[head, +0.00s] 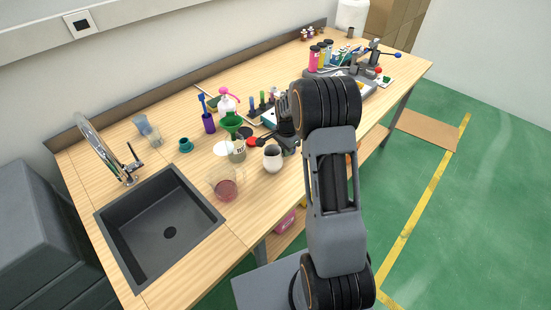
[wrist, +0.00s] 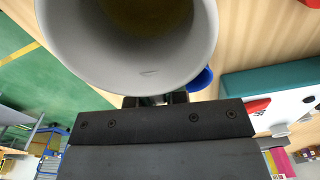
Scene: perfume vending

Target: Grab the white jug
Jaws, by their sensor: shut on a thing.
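The white jug (head: 272,158) shows in the head view near the front edge of the wooden table, with a dark opening at its top. In the wrist view the jug (wrist: 75,45) is large and close, and I look into its wide open mouth. My gripper (wrist: 155,99) is shut on the jug's near side. In the head view my gripper (head: 287,138) is just behind the jug and partly hidden by my arm. I cannot tell whether the jug's base touches the table.
A glass beaker with reddish contents (head: 226,188) stands left of the jug, near the sink (head: 160,225). A green funnel (head: 231,121) and a pink-topped bottle (head: 227,102) stand behind. The table (head: 255,205) is clear in front.

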